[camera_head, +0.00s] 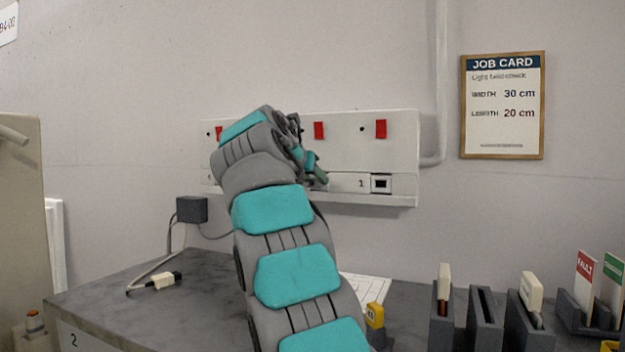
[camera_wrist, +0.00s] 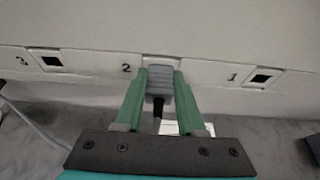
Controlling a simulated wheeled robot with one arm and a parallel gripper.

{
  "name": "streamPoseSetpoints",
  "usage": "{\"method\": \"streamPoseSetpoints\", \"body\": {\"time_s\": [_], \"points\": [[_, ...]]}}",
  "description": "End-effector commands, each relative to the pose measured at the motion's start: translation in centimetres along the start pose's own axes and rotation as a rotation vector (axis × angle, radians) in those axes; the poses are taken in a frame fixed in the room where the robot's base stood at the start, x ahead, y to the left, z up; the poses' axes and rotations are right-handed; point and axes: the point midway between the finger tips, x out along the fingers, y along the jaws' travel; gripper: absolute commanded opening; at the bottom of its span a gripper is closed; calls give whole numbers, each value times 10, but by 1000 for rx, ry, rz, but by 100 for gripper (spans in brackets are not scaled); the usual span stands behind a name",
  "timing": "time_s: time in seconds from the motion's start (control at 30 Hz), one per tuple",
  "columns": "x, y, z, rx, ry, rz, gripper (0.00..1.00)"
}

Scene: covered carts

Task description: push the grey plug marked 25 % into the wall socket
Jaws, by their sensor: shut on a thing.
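The grey plug (camera_wrist: 159,80) is between the green fingers of my gripper (camera_wrist: 160,74), which is shut on it, in the wrist view. Its dark cable runs back toward me. The plug's front end is at the wall socket place numbered 2, on the white wall panel (camera_wrist: 215,72); the socket opening is hidden behind the plug. I cannot tell how deep the plug sits, and no 25 % mark is readable. In the head view my arm hides most of the panel's left part (camera_head: 345,150); my gripper (camera_head: 318,175) shows only partly, and the plug cannot be made out.
Empty sockets 1 (camera_wrist: 260,78) and 3 (camera_wrist: 46,60) flank the plug. Red switches (camera_head: 319,130) sit above. A white plug with a black end (camera_head: 165,281) lies on the grey worktop (camera_head: 110,305) near a dark box (camera_head: 191,209). Dark holders (camera_head: 484,320) stand at right.

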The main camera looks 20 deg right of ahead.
Motion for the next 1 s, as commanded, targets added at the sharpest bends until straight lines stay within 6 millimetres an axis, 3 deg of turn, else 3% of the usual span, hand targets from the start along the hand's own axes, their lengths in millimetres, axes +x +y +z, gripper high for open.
{"method": "streamPoseSetpoints", "body": {"time_s": [0.07,0.1,0.4,0.77,1.0], "points": [[2,0,1,0,0,0,0],[2,0,1,-1,0,0,39],[2,0,0,-1,1,-1,73],[-2,0,0,-1,0,0,73],[-29,-1,1,0,0,-1,73]]}}
